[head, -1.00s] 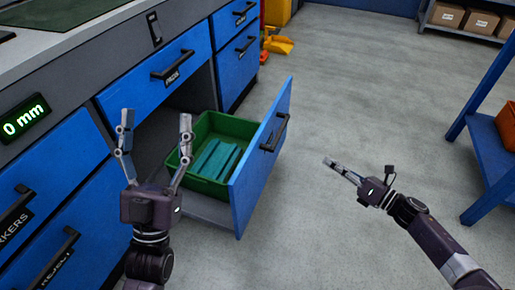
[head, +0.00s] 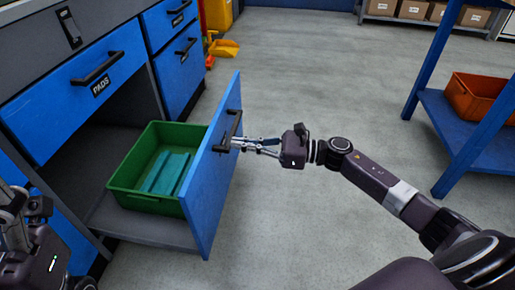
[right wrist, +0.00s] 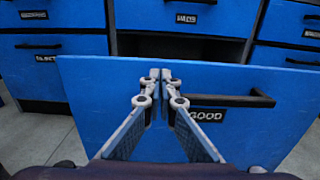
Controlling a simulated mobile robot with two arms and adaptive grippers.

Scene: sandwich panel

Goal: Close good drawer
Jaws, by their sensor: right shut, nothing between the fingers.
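The good drawer (head: 212,185) stands pulled out in the head view, its blue front facing right. In the right wrist view the same front (right wrist: 100,110) carries a "GOOD" label and a black handle (right wrist: 235,100). In it sits a green bin (head: 145,203) with teal pieces (head: 168,172). My right gripper (head: 236,144) is shut and empty, its fingertips at the drawer front by the handle. In the right wrist view the tips (right wrist: 160,74) lie left of the handle; contact is unclear. My left gripper (head: 12,205) is partly cut off at the lower left, its fingers unclear.
The blue cabinet holds a shut "PADS" drawer (head: 85,90) above the opening and more drawers (head: 180,60) behind. A blue shelf rack (head: 455,125) with an orange bin (head: 480,100) stands right. Clear grey floor (head: 320,80) lies between.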

